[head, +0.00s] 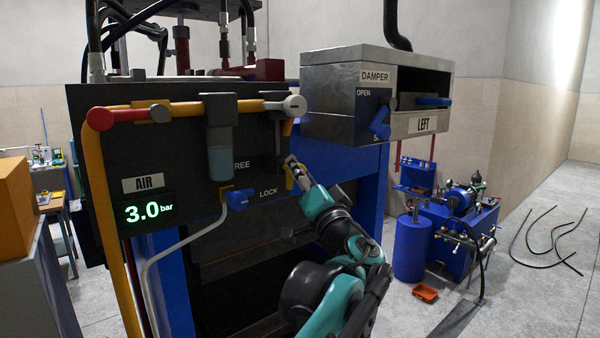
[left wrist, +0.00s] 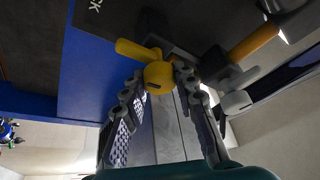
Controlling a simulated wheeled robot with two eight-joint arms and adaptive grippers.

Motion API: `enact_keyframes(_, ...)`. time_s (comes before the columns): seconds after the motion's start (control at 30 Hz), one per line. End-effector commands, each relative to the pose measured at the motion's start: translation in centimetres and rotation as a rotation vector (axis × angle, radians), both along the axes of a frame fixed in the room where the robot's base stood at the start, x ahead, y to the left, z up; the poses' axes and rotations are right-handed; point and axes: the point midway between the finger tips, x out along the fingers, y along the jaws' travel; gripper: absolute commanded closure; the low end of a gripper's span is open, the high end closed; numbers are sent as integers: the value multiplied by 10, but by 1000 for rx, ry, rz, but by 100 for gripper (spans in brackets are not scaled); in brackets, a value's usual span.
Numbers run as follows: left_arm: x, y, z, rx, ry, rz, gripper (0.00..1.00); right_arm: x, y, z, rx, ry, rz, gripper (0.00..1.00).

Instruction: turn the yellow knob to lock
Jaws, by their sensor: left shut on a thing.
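The yellow knob (head: 289,180) is on the right part of the dark panel (head: 180,150), to the right of the words FREE (head: 241,165) and LOCK (head: 269,192). My left gripper (head: 294,168) is at the knob and covers part of it in the head view. In the left wrist view, the round yellow hub (left wrist: 158,78) sits between the two fingertips of my left gripper (left wrist: 162,82), which is shut on it. The knob's yellow arm extends up and left there, towards the partly visible label (left wrist: 95,4). My right gripper is not in view.
A blue valve handle (head: 238,200) with a pale hose is left of the knob. A yellow pipe (head: 190,108) crosses above it. The damper box (head: 370,75) with blue levers juts out at upper right. A blue pump unit (head: 455,225) stands on the floor at right.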

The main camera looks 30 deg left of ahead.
Motion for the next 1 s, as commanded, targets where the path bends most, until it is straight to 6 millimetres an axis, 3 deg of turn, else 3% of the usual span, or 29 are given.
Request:
enact_keyframes(0.07,0,0,0,-1,0,0,100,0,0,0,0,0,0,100)
enact_keyframes(0.1,0,0,0,-1,0,0,70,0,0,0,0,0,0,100)
enact_keyframes(0.17,0,0,0,-1,0,0,54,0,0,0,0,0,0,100)
enact_keyframes(0.2,0,0,0,-1,0,1,51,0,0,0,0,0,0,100)
enact_keyframes(0.57,-3,-4,-2,0,1,-1,51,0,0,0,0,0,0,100)
enact_keyframes(1.0,-54,-68,-30,-2,1,-5,51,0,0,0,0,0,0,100)
